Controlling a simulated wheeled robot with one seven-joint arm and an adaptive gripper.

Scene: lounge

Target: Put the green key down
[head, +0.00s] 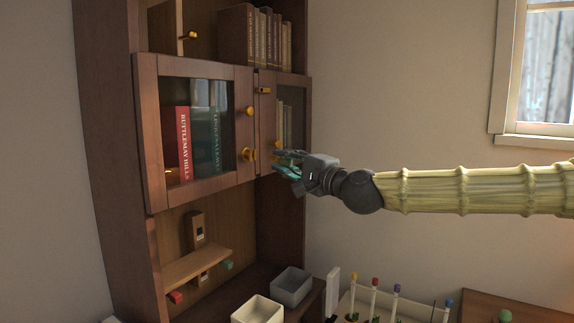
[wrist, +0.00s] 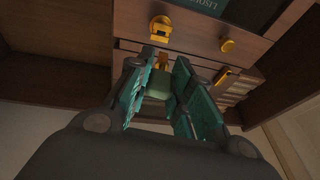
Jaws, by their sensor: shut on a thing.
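My gripper (head: 284,163) is at the front of the cabinet, by the right glass door (head: 267,125). Its teal fingers (wrist: 158,92) are shut on the green key (wrist: 158,84), seen between them in the wrist view. A small yellow piece shows just beyond the key there; I cannot tell whether the key touches it. In the head view the fingers hide the key.
The left glass door (head: 147,130) carries a brass knob (head: 250,111) and a brass lock-like fitting (head: 249,155). Below are a small wooden shelf (head: 196,268), a grey box (head: 291,287) and a cream box (head: 257,312). Open air lies right of the cabinet.

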